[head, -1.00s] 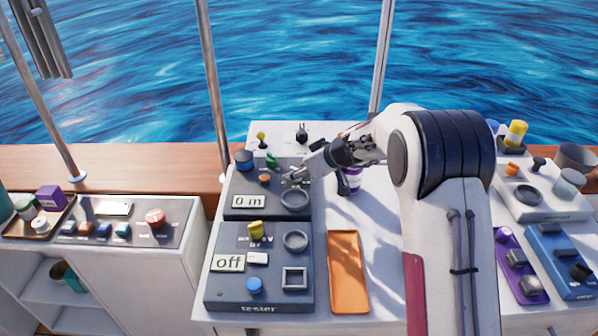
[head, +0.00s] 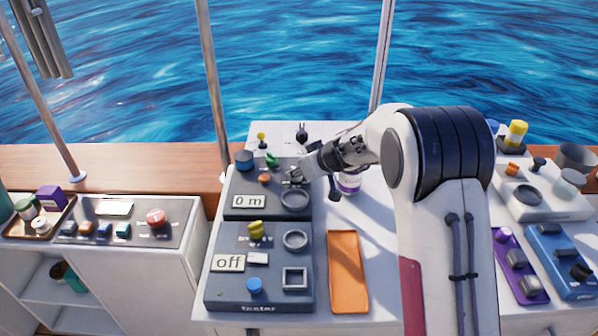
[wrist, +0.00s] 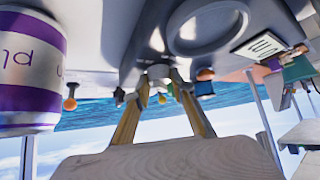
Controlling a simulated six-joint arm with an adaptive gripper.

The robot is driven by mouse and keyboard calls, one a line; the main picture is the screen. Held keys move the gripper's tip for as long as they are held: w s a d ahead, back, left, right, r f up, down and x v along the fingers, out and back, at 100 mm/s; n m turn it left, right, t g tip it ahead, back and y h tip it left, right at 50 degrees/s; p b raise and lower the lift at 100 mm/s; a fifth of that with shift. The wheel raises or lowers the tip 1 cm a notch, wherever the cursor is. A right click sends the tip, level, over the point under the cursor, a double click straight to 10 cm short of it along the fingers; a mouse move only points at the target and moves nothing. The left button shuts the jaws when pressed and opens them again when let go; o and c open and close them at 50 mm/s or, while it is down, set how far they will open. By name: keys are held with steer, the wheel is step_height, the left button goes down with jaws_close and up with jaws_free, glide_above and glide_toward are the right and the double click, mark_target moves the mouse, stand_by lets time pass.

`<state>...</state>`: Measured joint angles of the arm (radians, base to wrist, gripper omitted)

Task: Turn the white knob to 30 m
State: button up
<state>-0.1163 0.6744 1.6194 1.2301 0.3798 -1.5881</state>
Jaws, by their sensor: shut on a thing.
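The dark grey upper panel (head: 235,187) stands at the back left of the white bench, and its display (head: 249,202) reads "0 m". My gripper (head: 297,176) is at the panel's right side, above the round ring. In the wrist view, my gripper (wrist: 160,80) has its two fingers on either side of the pale white knob (wrist: 158,71) and is shut on it. In the head view, the knob is mostly hidden by the fingers. The display also shows in the wrist view (wrist: 262,45), upside down and partly cut.
A purple-and-white can (head: 349,182) stands close to the right of my gripper. A green knob (head: 272,160), an orange knob (head: 264,179) and a blue knob (head: 244,159) sit nearby. The lower panel (head: 225,290) reads "off". An orange tray (head: 347,290) lies to its right.

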steer(key=shift+s+a+m+t+h, duration=0.15)
steer(key=shift+m+t+h, duration=0.5)
steer(key=shift+m, duration=0.65)
steer(key=o, duration=1.1)
steer(key=shift+h, duration=0.25)
steer(key=shift+v, duration=5.95)
steer(key=shift+r, duration=0.1)
